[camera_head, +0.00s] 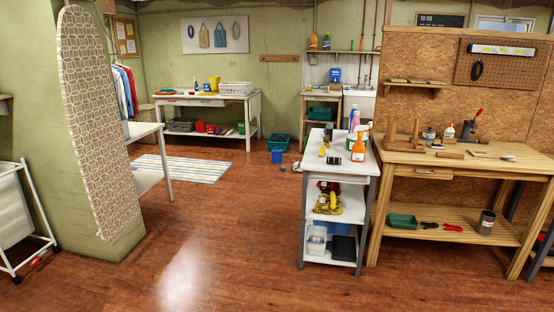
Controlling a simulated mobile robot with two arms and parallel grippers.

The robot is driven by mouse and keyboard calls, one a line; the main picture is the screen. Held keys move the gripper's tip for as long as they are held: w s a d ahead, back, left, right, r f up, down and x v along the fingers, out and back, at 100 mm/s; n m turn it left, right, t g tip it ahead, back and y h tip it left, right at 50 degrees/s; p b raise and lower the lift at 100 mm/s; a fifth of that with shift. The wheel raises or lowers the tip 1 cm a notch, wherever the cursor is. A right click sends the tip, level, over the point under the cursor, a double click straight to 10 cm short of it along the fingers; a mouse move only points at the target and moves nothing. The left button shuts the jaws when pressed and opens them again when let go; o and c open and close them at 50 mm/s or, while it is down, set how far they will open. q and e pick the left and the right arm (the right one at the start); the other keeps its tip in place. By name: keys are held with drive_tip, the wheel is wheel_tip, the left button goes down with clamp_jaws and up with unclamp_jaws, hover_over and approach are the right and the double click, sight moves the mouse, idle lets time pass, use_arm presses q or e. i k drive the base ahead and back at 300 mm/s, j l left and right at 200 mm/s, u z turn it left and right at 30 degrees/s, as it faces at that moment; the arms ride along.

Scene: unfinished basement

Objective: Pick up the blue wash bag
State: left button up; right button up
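I cannot tell for sure which thing is the blue wash bag. A small blue item (278,156) stands on the floor in front of a teal basket (271,144), beyond the white shelf unit. Another blue item (335,75) stands upright at the back, near the sink. A larger blue shape (331,228) is partly hidden on the white unit's lower shelf. Neither of my grippers shows in the head view.
The white shelf unit (312,175) holds bottles and tools; a wooden workbench (425,157) adjoins it at right. An ironing board (95,120) leans at left. A white table (240,98) and striped rug (186,168) lie farther back. The middle floor (225,235) is clear.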

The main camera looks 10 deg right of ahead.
sight(276, 154)
drive_tip(key=i+l, duration=0.15)
drive_tip(key=i, duration=0.35)
drive_tip(key=i+l, duration=0.15)
drive_tip(key=i, duration=0.35)
drive_tip(key=i+l, duration=0.15)
drive_tip(key=i, duration=0.35)
drive_tip(key=i+l, duration=0.15)
drive_tip(key=i, duration=0.4)
drive_tip(key=i+j, duration=0.25)
drive_tip(key=i, duration=0.6)
drive_tip(key=i+j+u, duration=0.15)
drive_tip(key=i, duration=0.7)
drive_tip(key=i+j, duration=0.2)
drive_tip(key=i, duration=0.65)
drive_tip(key=i+l+z, duration=0.3)
drive_tip(key=i, duration=0.5)
drive_tip(key=i+z, duration=0.3)
drive_tip(key=i, duration=0.45)
drive_tip(key=i+j+z, duration=0.3)
drive_tip(key=i, duration=0.5)
